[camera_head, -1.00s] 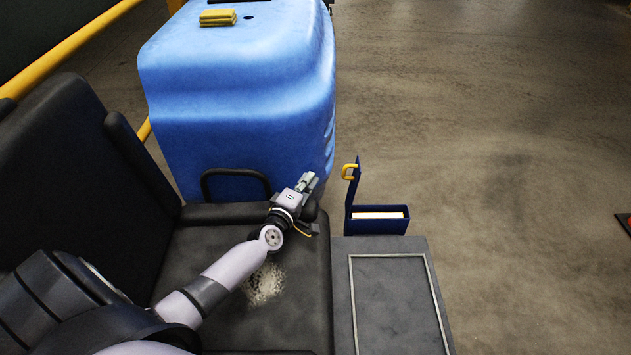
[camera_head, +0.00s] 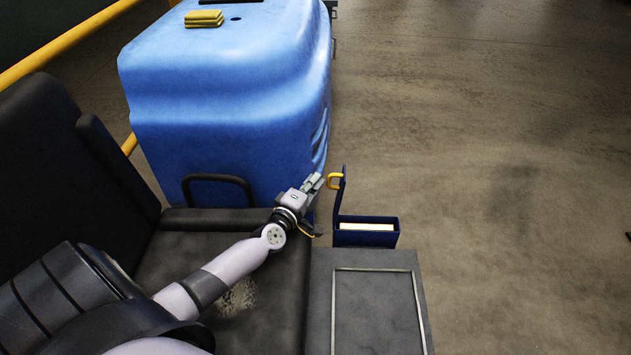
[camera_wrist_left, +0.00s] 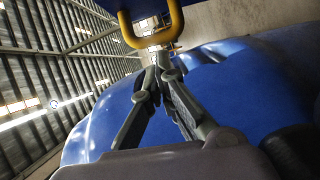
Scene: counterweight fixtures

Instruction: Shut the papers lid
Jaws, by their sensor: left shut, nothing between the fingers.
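The papers box (camera_head: 368,238) is a small dark blue box with pale papers (camera_head: 366,227) inside. Its lid (camera_head: 341,200) stands upright at the box's left side, so the box is open. A yellow handle (camera_head: 330,182) sticks out to the left from the lid's upper part. My left gripper (camera_head: 315,182) is shut and empty, just left of the yellow handle, with its tips close to it. In the left wrist view the yellow handle (camera_wrist_left: 150,38) shows as a U just beyond the shut fingertips (camera_wrist_left: 160,62); I cannot tell whether they touch. My right gripper is out of view.
A dark seat (camera_head: 235,260) lies under my left arm. A grey panel with a metal frame (camera_head: 375,310) is in front of the box. A large blue machine body (camera_head: 220,110) with folded yellow cloths (camera_head: 204,18) stands behind. Open floor is to the right.

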